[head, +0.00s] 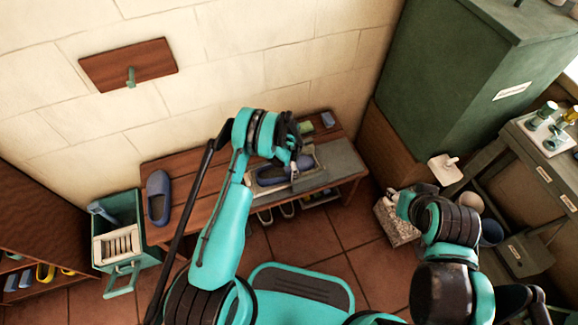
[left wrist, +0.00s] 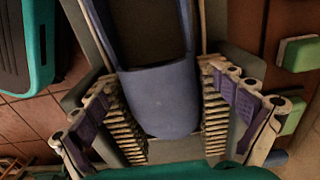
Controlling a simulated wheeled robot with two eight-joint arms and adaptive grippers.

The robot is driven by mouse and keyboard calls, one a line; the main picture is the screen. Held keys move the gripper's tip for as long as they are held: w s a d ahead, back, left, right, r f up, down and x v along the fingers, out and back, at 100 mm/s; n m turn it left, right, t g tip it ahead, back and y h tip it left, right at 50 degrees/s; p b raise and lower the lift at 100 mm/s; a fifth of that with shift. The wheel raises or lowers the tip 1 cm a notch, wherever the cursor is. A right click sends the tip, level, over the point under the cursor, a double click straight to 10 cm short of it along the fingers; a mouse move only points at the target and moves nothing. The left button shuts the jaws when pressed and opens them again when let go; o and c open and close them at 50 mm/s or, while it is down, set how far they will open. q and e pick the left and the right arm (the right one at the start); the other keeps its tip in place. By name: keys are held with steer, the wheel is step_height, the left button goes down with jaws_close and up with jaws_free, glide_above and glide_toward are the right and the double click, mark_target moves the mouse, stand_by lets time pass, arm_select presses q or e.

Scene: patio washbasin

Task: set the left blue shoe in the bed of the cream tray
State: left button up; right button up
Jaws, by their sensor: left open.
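One blue shoe (head: 158,198) lies on the bare left end of the wooden bench. A second blue shoe (head: 270,176) lies in the pale cream tray (head: 319,158) at the middle of the bench, partly hidden by my left arm. My left gripper (head: 293,165) is over this second shoe. In the left wrist view its open fingers stand on either side of the shoe's closed end (left wrist: 163,98), with the shoe's dark opening beyond. Whether the fingers touch the shoe I cannot tell. My right gripper (head: 402,200) is low at the right, its fingers too small to judge.
A grey mat (head: 343,160) covers the bench's right part. Green blocks (head: 305,128) and a small blue thing (head: 328,119) lie at the back. A teal crate (head: 122,205) stands left of the bench. A green cabinet (head: 450,75) rises at the right.

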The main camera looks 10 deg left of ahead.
arm_select(q)
steer(key=shift+r, duration=0.1)
step_height(320, 180, up, 12)
stand_by(0.4)
steer(key=s+r+n+t, duration=0.2)
steer(key=s+r, duration=0.2)
steer(key=r, duration=0.8)
steer(key=s+r+n+t, duration=0.1)
steer(key=s+r+n, duration=0.2)
steer(key=r, duration=0.8)
steer(key=s+r+n+t, duration=0.2)
steer(key=s+r+n, duration=0.1)
steer(key=s, duration=0.7)
steer(key=s+a+r+n+t, duration=0.1)
steer(key=s+r, duration=0.4)
steer(key=s, duration=0.5)
steer(key=shift+a+n+t, duration=0.2)
steer(key=shift+n+t, duration=0.4)
steer(key=shift+n, duration=0.5)
